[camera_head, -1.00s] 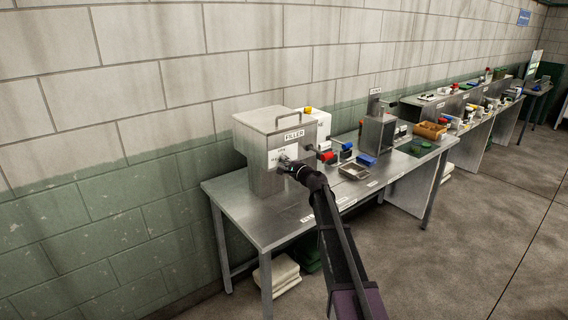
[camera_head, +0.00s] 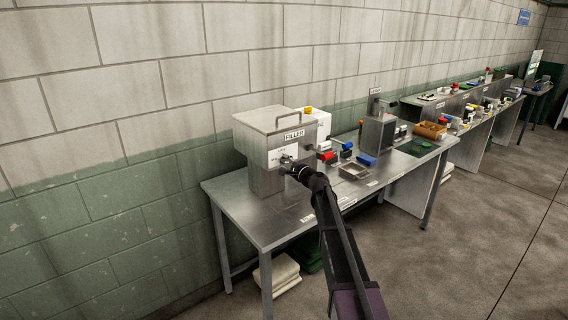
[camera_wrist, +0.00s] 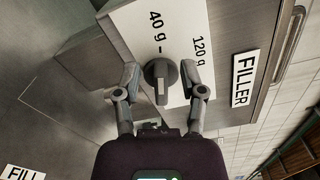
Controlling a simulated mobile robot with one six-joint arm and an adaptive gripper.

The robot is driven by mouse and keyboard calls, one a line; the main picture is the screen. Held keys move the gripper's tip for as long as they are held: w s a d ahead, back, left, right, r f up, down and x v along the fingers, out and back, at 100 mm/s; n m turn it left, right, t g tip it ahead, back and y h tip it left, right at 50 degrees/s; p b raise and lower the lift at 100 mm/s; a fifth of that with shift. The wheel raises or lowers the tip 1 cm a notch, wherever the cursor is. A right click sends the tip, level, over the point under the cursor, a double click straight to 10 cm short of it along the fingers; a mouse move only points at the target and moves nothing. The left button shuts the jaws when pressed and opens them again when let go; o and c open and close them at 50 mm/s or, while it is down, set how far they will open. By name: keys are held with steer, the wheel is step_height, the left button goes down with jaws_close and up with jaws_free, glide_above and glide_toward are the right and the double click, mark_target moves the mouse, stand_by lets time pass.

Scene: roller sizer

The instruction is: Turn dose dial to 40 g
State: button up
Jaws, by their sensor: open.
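The grey dose dial (camera_wrist: 160,82) sits on the white front panel of the filler (camera_head: 262,180), a metal box on the bench. In the wrist view its raised grip runs up and down, in line with the tick beside the "40 g" mark (camera_wrist: 156,32); I cannot tell which end is the pointer. The "120 g" mark (camera_wrist: 200,46) is up and to the right. My gripper (camera_wrist: 160,72) is open, with one finger on each side of the dial and small gaps visible. In the head view my gripper (camera_head: 287,165) is at the panel and hides the dial.
The filler stands on a metal bench (camera_head: 235,208) against the block wall. To its right are a shallow metal tray (camera_head: 353,172), a blue block (camera_head: 367,159) and a grey upright box (camera_head: 378,133). The bench's left end is clear.

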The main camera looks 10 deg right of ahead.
steer(key=v, duration=1.1)
steer(key=shift+s, duration=0.15)
steer(key=s+a+f+n+g+h, duration=0.1)
steer(key=s+a+f+n+g, duration=0.4)
steer(key=s, duration=0.3)
steer(key=s+a+f+n+g, duration=0.4)
steer(key=s+f+n, duration=0.25)
steer(key=s, duration=0.25)
steer(key=s+d+f+n+g+h, duration=0.2)
steer(key=s+d+f+g+h, duration=0.1)
steer(key=s, duration=0.6)
steer(key=s+d+f+n+g+h, duration=0.2)
steer(key=s+d+f+g+h, duration=0.1)
steer(key=s, duration=0.6)
steer(key=shift+s+f+g+h, duration=0.35)
steer(key=shift+f+h, duration=0.2)
steer(key=shift+h, duration=0.45)
